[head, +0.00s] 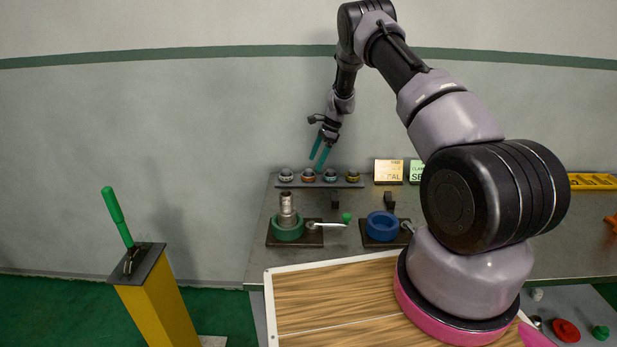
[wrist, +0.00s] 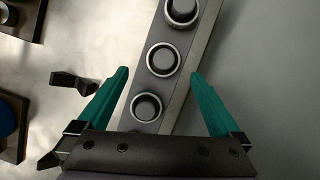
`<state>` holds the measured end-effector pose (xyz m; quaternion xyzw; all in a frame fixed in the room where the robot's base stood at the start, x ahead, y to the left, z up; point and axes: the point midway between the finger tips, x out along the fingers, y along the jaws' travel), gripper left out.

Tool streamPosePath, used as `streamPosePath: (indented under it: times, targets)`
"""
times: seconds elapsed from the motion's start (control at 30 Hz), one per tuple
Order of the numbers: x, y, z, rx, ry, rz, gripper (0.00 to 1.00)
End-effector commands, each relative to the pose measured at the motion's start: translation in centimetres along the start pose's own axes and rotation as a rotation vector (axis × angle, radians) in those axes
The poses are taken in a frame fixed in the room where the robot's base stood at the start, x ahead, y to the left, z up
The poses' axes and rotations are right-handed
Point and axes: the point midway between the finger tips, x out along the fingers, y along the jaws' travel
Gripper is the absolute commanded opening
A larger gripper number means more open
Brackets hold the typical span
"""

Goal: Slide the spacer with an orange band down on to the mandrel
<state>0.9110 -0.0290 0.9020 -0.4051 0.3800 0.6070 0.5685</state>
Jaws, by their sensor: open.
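The spacer with an orange band (head: 308,176) stands second from the left in a row of spacers on a dark rack at the back of the bench. The likely mandrel is an upright grey stepped post (head: 287,208) in the green vise at the bench's left. My gripper (head: 316,164) is open and empty, its teal fingers pointing down just above the rack. In the wrist view the open fingers (wrist: 159,74) straddle the rack, with a ringed spacer (wrist: 163,59) between and below the tips. Bands do not show from above, so I cannot tell which spacer this is.
A blue vise (head: 382,226) stands right of the green vise (head: 288,230). Small dark stands (head: 335,200) rise between rack and vises. Two label signs (head: 389,171) stand right of the rack. The wall is close behind. A yellow post with a green lever (head: 113,218) is at left.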

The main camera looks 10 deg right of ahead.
Motion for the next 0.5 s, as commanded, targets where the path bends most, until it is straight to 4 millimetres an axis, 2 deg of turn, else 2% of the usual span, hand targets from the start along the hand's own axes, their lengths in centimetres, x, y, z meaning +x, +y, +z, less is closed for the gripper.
streamPosePath:
  times: [0.17, 0.4, 0.5]
  targets:
    - [1.6, -0.2, 0.0, -0.001, 0.000, 0.002, 1.00]
    - [5.0, -0.5, 0.1, -0.001, 0.000, 0.001, 1.00]
    - [5.3, -0.6, 0.1, 0.000, 0.000, -0.001, 1.00]
